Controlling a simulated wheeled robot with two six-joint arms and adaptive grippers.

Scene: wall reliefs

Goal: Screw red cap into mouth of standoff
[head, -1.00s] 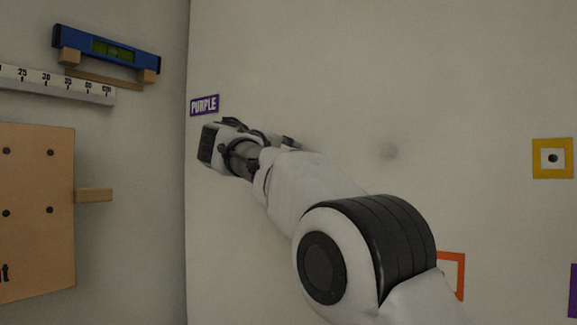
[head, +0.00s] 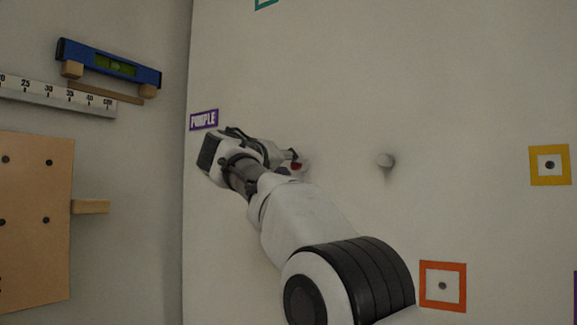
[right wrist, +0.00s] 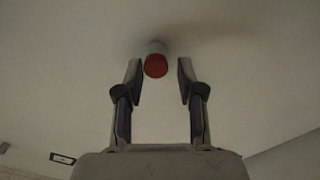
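The red cap (right wrist: 156,66) sits at the near end of a white standoff (right wrist: 157,47) on the wall in the right wrist view. My right gripper (right wrist: 160,72) is open, with a fingertip on each side of the cap and a gap on both sides. The cap is nearer the left finger. In the head view my right gripper (head: 294,161) is at the wall, with a bit of the red cap (head: 296,166) showing at its fingers. I cannot tell how deep the cap sits in the mouth. My left gripper is not in view.
Another pale standoff (head: 386,160) sticks out of the wall to the right. Orange (head: 442,305) and yellow (head: 534,166) frames are at the right. A blue level (head: 108,63) hangs on the left wall.

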